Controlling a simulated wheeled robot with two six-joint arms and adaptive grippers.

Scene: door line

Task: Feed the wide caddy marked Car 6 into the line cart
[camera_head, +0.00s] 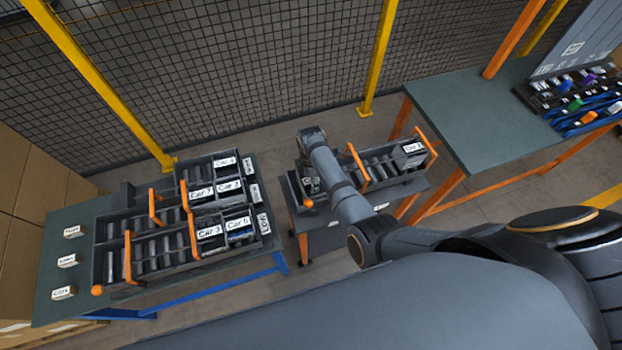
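A long dark caddy (385,184) with orange handles lies on the cart (329,238) at the centre; the label (412,147) at its right end seems to read Car 1. Several dark caddies with orange handles stand on the left table, including a front one (150,262). Their white labels read roughly Car 2, 3, 4, 5 and 7; others are turned or too small, and I cannot make out Car 6. My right arm reaches over the cart's left end; its gripper (312,186) seems to point down there, mostly hidden, finger state unclear. My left gripper is not in view.
The left table (58,222) carries small labelled blocks (68,261) along its left side. A green-topped table (475,118) with orange legs stands at the right, with a rack of coloured parts (575,105). A mesh fence (240,60) runs behind. Boxes (30,185) stand at far left.

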